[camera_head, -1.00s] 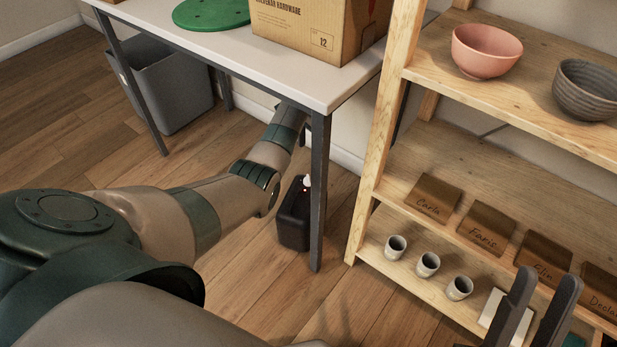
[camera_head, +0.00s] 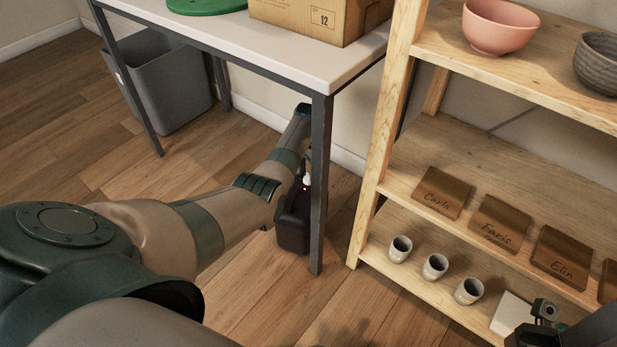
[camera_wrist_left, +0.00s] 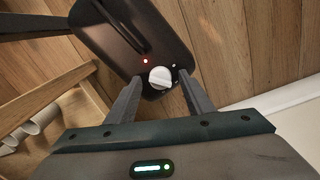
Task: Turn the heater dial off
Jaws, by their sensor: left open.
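The heater is a dark box standing on the floor behind the front table leg (camera_head: 293,228). In the left wrist view the heater (camera_wrist_left: 125,35) shows its top face, with a white dial (camera_wrist_left: 159,78) and a lit red light beside it. The dial also shows small in the head view (camera_head: 307,180). My left gripper (camera_wrist_left: 160,74) is open, with one finger on each side of the dial; I cannot tell whether they touch it. In the head view the table leg and arm partly hide this gripper. My right gripper (camera_head: 545,318) is only partly visible at the lower right.
The white table (camera_head: 290,62) stands over my left arm, its leg (camera_head: 320,190) close to the heater. A wooden shelf (camera_head: 385,160) with bowls, cups and name plaques stands right. A grey bin (camera_head: 160,85) is under the table's left end.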

